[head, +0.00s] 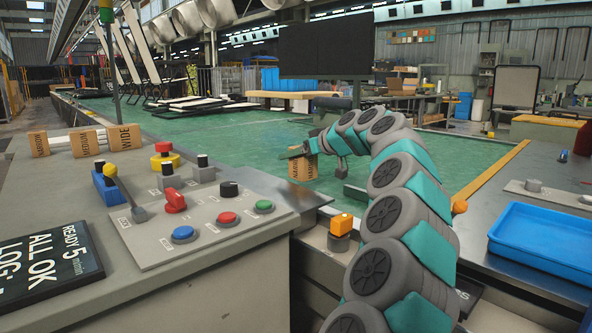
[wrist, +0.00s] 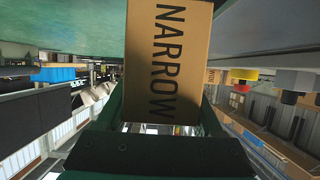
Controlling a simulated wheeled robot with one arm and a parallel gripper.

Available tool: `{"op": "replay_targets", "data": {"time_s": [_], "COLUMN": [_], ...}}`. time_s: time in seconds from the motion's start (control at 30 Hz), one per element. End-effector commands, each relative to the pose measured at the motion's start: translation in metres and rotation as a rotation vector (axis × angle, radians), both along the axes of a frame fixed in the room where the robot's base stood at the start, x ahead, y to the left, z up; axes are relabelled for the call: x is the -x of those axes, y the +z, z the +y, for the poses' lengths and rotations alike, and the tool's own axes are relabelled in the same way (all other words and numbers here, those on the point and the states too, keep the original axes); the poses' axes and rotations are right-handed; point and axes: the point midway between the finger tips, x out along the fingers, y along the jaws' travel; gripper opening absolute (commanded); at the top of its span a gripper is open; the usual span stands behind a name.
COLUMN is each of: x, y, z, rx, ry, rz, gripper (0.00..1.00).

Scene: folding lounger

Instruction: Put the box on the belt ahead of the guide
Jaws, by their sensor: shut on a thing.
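My gripper (head: 309,149) is shut on a cardboard box (head: 302,168). In the wrist view the box (wrist: 166,60) stands between the two fingers (wrist: 163,115) and its near face reads NARROW. In the head view it is at the green belt (head: 235,140), near the belt's front edge; I cannot tell whether its base touches the belt. Part of the box's top is hidden by the gripper. A short dark bar (head: 355,191) lies to the right of the box, partly behind my arm; I cannot tell whether it is the guide.
More boxes marked MEDIUM (head: 84,143) and WIDE (head: 124,138) stand on the left counter. A control panel (head: 200,232) with a lever and several buttons is in front. A blue tray (head: 541,243) sits at the right.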

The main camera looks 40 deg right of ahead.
Motion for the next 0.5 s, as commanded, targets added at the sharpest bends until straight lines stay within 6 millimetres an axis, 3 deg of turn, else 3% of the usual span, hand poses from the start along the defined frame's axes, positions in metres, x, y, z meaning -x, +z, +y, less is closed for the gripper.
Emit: {"op": "replay_targets", "data": {"time_s": [0.5], "x": [0.000], "y": [-0.041], "z": [0.002], "rx": [0.000], "ry": [0.003], "rz": [0.000], "gripper": [0.02]}}
